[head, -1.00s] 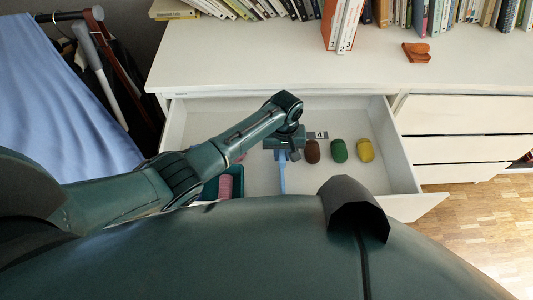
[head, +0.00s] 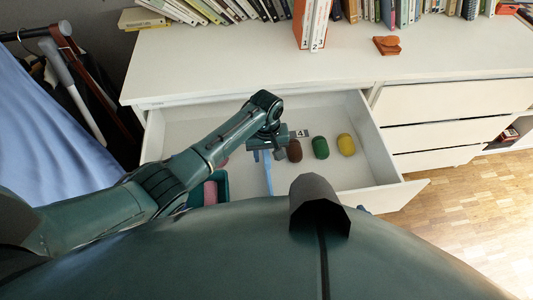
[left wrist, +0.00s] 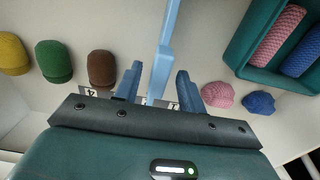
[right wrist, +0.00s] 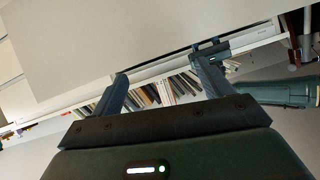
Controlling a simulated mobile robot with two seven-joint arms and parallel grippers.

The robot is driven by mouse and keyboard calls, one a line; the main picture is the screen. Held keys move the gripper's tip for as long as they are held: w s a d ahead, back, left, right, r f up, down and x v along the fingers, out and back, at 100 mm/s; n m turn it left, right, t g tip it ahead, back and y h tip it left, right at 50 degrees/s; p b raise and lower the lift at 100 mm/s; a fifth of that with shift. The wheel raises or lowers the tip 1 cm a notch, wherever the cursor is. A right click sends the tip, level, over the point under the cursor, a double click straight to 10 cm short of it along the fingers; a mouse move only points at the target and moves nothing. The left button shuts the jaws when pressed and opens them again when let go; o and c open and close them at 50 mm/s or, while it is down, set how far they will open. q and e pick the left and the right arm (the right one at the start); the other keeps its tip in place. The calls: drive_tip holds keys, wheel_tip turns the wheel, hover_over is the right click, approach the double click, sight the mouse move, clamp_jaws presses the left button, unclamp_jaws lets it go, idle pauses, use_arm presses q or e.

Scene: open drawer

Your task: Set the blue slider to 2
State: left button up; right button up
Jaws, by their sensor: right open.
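The blue slider is a long light-blue bar (head: 267,172) in the open drawer (head: 345,178). It also shows in the left wrist view (left wrist: 168,35), running down between my left gripper's fingers. My left gripper (left wrist: 157,85) is open, one finger on each side of the bar, with gaps visible. In the head view my left gripper (head: 266,152) covers the bar's far end. A label reading 4 (left wrist: 88,92) lies left of the fingers in the left wrist view; another label (left wrist: 175,104) is partly hidden behind the right finger. My right gripper (right wrist: 163,82) is open and empty.
Brown (head: 294,150), green (head: 320,147) and yellow (head: 346,144) rounded objects sit right of my left gripper. A teal bin (left wrist: 235,55) holds pink and blue items. Pink (left wrist: 217,95) and blue (left wrist: 258,102) lumps lie beside it. Books line the cabinet top (head: 230,65).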

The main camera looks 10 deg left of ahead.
use_arm(q)
wheel_tip(320, 180, up, 12)
drive_tip(key=p, duration=0.2)
drive_tip(key=shift+r, duration=0.2)
use_arm(e)
drive_tip(key=shift+s+d+r+n, duration=0.2)
drive_tip(key=shift+r+n, duration=0.1)
drive_tip(key=shift+r, duration=0.3)
drive_tip(key=shift+r, duration=0.1)
